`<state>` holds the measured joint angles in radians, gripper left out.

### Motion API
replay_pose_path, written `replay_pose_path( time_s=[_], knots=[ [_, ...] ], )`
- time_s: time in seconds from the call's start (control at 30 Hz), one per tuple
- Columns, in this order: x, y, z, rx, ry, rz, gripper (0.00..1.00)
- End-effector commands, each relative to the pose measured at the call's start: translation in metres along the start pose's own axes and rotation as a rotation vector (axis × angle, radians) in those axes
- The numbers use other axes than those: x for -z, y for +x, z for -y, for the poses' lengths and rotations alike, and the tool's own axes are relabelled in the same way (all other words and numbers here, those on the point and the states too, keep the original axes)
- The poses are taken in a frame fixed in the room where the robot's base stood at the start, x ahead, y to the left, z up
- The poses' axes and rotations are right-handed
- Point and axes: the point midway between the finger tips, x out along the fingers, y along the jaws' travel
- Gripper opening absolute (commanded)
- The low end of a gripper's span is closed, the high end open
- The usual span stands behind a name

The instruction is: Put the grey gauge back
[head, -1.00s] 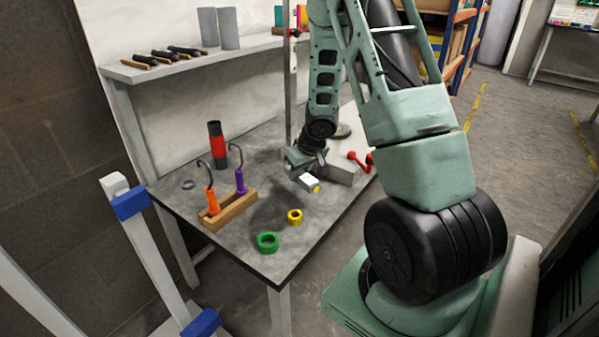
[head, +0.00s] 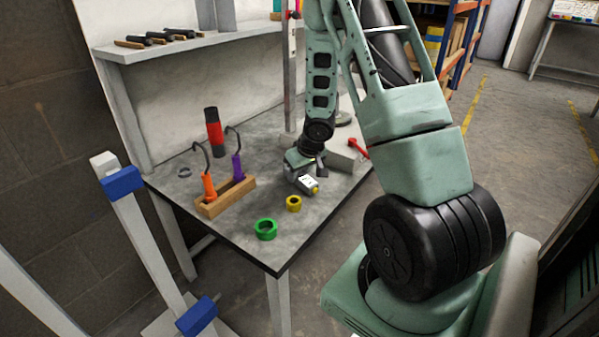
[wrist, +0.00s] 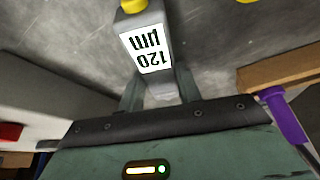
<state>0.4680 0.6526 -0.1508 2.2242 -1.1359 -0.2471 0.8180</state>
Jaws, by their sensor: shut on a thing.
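The grey gauge (head: 304,182) is a small box with a white label and a yellow tip. It is above the right part of the grey table (head: 243,238), just behind the yellow ring; I cannot tell how high. In the wrist view the gauge (wrist: 152,45) shows its label, "120 µm", upside down. My gripper (head: 301,167) is shut on the gauge's rear end. In the wrist view my gripper (wrist: 160,88) has one finger on each side of it.
A yellow ring (head: 293,203) and green ring (head: 266,229) lie in front. A wooden rack (head: 226,197) with orange and purple hooked tools stands left, a red-black cylinder (head: 214,133) behind it. A pale grey block (head: 341,158) and red-handled item (head: 358,148) are right.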

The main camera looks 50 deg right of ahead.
Motion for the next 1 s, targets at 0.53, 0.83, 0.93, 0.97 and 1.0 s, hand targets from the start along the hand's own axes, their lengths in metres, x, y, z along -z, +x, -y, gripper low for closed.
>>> replay_pose_path(
  time_s=[0.53, 0.83, 0.93, 0.97, 1.0],
  knots=[
    [0.0, -0.001, 0.0, 0.0, 0.0, 0.0, 0.6],
    [0.003, -0.039, 0.0, 0.0, 0.001, -0.002, 0.6],
    [0.004, -0.064, -0.001, -0.001, 0.003, -0.003, 0.6],
    [0.004, -0.071, -0.001, -0.001, 0.002, -0.003, 0.6],
    [0.004, -0.081, -0.001, 0.0, 0.002, -0.002, 0.6]
  ],
)
